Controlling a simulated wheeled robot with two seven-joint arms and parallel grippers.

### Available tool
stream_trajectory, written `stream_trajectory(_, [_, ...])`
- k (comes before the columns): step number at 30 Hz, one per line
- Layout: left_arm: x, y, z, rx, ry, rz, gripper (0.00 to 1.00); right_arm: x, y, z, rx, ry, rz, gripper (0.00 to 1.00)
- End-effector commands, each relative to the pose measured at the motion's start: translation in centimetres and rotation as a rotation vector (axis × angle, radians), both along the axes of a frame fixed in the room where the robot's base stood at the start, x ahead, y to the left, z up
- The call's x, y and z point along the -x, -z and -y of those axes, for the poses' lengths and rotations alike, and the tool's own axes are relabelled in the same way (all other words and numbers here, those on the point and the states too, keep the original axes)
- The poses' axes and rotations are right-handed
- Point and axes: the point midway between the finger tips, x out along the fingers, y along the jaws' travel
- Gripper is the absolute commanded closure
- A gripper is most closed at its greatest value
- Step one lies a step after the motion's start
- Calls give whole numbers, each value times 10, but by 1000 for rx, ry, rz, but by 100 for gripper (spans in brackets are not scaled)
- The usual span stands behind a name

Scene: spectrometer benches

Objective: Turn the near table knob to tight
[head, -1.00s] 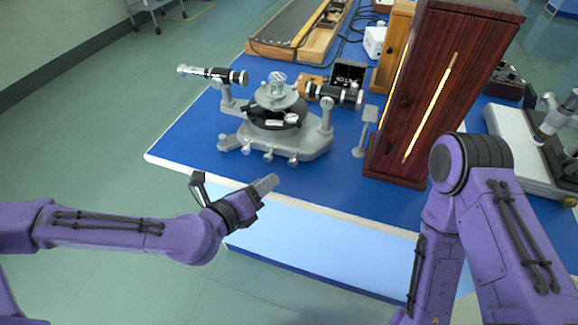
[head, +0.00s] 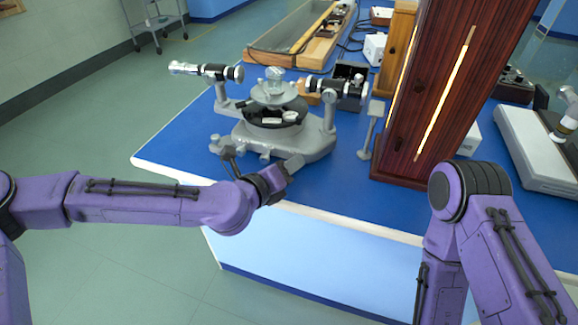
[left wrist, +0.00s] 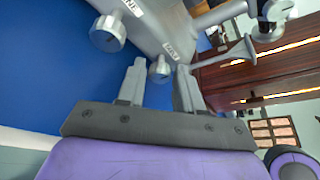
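The grey spectrometer (head: 300,148) stands on the blue bench top, with several small knobs along its near foot. My left gripper (head: 293,165) is at the front edge of its base and hides some knobs in the head view. In the left wrist view, the left gripper (left wrist: 160,76) is open, its fingers apart. A small silver knob (left wrist: 159,68) under a white label shows between the fingertips; I cannot tell whether either finger touches it. A larger knob (left wrist: 108,33) lies up and left of it. Both labels are too small to read surely. My right gripper is out of view.
A tall dark wooden cabinet (head: 432,90) stands right of the spectrometer, with a small grey stand (head: 369,130) between. The bench's white front edge (head: 340,220) runs below my left gripper. Bare blue top (head: 185,140) lies left of the spectrometer.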

Motion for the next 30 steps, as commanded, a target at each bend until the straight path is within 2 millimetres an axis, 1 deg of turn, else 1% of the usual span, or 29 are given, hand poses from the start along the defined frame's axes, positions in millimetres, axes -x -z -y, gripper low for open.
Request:
stream_trajectory(5, [0,0,0,0,0,0,65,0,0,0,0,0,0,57])
stream_trajectory(6, [0,0,0,-1,0,1,78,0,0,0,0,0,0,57])
stream_trajectory(8, [0,0,0,-1,0,1,97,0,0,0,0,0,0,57])
stream_trajectory(9, [0,0,0,0,1,1,100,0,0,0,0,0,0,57])
stream_trajectory(10, [0,0,0,0,1,1,100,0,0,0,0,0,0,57])
stream_trajectory(11, [0,0,4,-1,3,1,100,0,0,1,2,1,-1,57])
stream_trajectory(20, [1,-2,1,-42,3,16,100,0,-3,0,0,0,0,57])
stream_trajectory(26, [1,-3,1,-153,2,50,100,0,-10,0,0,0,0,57])
stream_trajectory(30, [1,-4,2,-267,2,87,100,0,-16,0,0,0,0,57])
